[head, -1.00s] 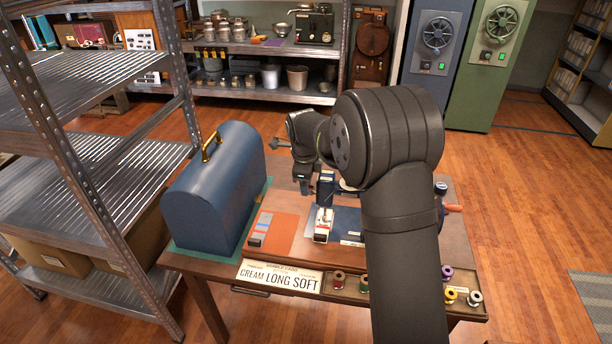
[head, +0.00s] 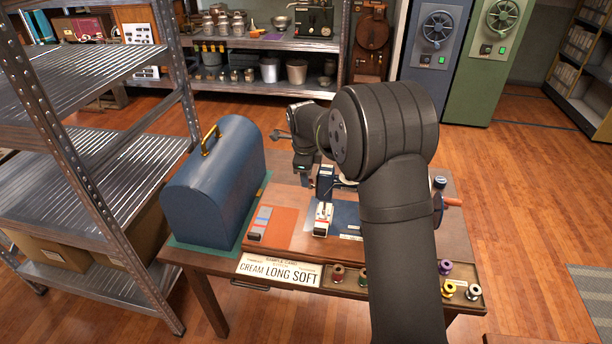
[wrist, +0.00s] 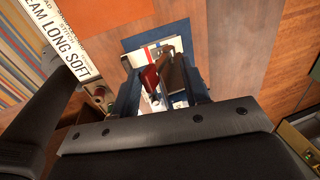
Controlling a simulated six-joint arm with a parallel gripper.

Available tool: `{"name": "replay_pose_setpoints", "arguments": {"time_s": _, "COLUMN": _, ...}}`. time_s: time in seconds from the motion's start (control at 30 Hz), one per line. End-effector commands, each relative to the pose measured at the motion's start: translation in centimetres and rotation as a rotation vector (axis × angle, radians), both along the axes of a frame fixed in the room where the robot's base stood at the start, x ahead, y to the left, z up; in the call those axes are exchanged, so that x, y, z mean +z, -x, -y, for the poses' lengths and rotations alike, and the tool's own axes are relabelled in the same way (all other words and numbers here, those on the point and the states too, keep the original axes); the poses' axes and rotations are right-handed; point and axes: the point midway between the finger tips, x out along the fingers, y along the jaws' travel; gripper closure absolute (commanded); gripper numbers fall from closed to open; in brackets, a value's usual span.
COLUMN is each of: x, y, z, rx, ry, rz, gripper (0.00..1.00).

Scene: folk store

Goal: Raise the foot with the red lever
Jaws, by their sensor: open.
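A small dark blue sewing machine (head: 325,182) stands on the wooden table, with a white part at its near end and a handwheel with an orange-red handle (head: 453,202) at its right. My gripper (head: 305,178) points down just behind and left of the machine's head. In the wrist view my gripper (wrist: 160,90) is open, and a red lever (wrist: 150,78) shows between its fingers, beside a dark brown part. I cannot tell whether a finger touches the lever. The presser foot is not clearly visible in either view.
A blue domed case (head: 215,185) stands at the table's left on a green mat. A metal shelf (head: 75,150) stands at the left.

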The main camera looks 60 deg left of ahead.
Motion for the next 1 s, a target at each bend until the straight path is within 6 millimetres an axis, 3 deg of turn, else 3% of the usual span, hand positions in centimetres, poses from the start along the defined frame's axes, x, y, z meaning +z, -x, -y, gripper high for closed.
{"name": "replay_pose_setpoints", "arguments": {"time_s": 1.0, "x": 0.4, "y": -2.7, "z": -2.6, "rx": 0.000, "ry": 0.000, "rz": 0.000, "gripper": 0.58}}
